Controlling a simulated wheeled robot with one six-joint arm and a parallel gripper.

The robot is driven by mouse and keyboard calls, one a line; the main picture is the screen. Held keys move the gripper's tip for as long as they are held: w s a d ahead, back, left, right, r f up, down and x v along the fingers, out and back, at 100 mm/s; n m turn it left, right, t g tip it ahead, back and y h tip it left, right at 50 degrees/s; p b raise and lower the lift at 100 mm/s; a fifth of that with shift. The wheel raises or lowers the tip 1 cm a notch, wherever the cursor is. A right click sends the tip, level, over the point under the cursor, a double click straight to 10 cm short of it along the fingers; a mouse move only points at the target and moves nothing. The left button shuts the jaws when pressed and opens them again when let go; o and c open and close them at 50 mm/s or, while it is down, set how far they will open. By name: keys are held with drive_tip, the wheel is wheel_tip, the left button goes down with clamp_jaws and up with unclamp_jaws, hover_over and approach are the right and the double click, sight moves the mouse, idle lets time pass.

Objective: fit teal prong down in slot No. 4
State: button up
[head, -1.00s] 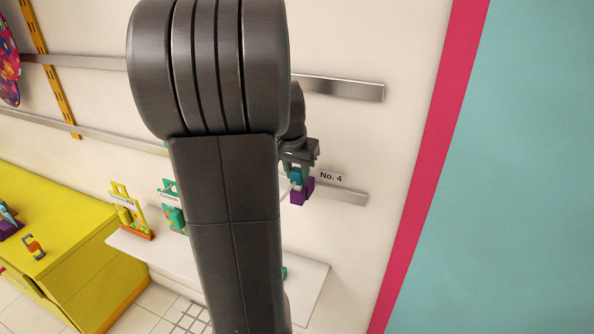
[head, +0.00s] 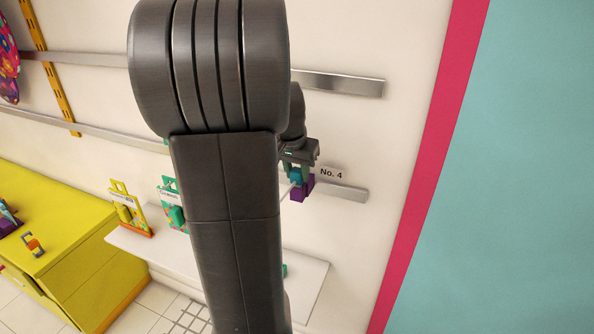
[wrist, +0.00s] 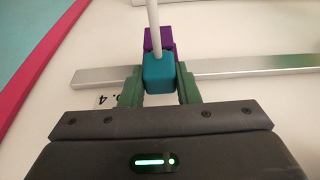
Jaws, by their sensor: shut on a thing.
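The teal prong shows in the wrist view as a teal block (wrist: 158,74) with a pale rod (wrist: 154,25) reaching away from my gripper. My gripper (wrist: 160,88) is shut on the teal block, with a green finger on each side. In the head view the teal block (head: 298,175) is just below my gripper (head: 299,165). The purple holder (head: 300,192) sits on the lower wall rail beside the No. 4 label (head: 331,173). The purple holder (wrist: 160,38) is partly hidden behind the teal block in the wrist view. I cannot tell whether the teal block is seated in it.
The lower metal rail (wrist: 240,67) runs behind the holder, and another rail (head: 340,86) is higher on the wall. A white shelf (head: 310,285) with packaged goods is below. A yellow cabinet (head: 60,240) stands at left. My arm hides the middle of the head view.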

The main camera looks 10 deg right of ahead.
drive_tip(key=shift+f+b, duration=0.3)
drive_tip(key=shift+f, duration=0.2)
drive_tip(key=o, duration=1.1)
drive_tip(key=shift+c, duration=0.2)
drive_tip(key=shift+p+v, duration=2.75)
drive_tip(key=shift+v, duration=1.3)
drive_tip(key=shift+b+x, duration=2.75)
drive_tip(key=shift+x, duration=1.3)
